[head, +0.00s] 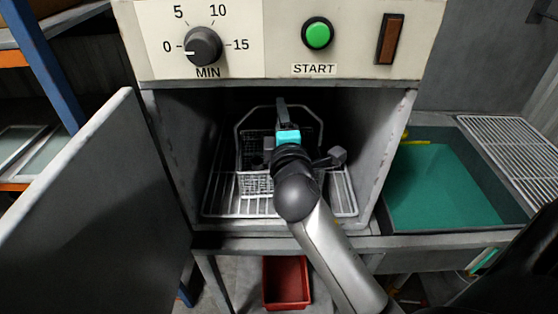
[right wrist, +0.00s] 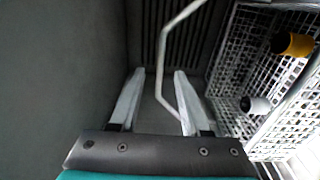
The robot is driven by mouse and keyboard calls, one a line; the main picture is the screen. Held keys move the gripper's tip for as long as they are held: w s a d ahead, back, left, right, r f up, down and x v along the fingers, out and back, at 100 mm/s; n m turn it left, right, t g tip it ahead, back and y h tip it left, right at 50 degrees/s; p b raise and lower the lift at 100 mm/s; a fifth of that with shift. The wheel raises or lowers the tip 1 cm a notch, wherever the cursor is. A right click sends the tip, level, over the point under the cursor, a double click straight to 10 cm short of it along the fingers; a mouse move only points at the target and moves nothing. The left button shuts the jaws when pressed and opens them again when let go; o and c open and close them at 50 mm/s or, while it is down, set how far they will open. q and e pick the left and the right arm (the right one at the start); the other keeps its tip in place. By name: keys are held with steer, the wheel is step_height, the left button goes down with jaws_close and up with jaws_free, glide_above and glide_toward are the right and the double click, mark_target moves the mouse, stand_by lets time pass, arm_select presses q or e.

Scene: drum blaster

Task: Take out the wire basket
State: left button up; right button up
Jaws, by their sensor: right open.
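The wire basket (head: 254,184) stands on a wire rack inside the open blaster chamber. Its raised handle (head: 245,117) arches above it. My right gripper (head: 282,104) reaches into the chamber over the basket, at the handle's top bar, and hides part of both. In the right wrist view its two fingers (right wrist: 159,82) are apart, and the bent handle bar (right wrist: 162,62) passes between them in the picture; I cannot tell whether they touch it. The basket's mesh (right wrist: 238,62) is to the right there, with a yellow part (right wrist: 292,44) and a grey part (right wrist: 256,104) in it. My left gripper is not in view.
The chamber door (head: 95,205) stands open on the left. The control panel (head: 270,45) overhangs the opening, and side walls bound it closely. The rack (head: 343,195) covers the chamber floor. A green-bottomed tray (head: 440,190) is at right; a red bin (head: 286,283) is below.

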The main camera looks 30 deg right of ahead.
steer(key=shift+x, duration=2.4)
steer(key=shift+c, duration=0.2)
steer(key=shift+f, duration=0.1)
jaws_close()
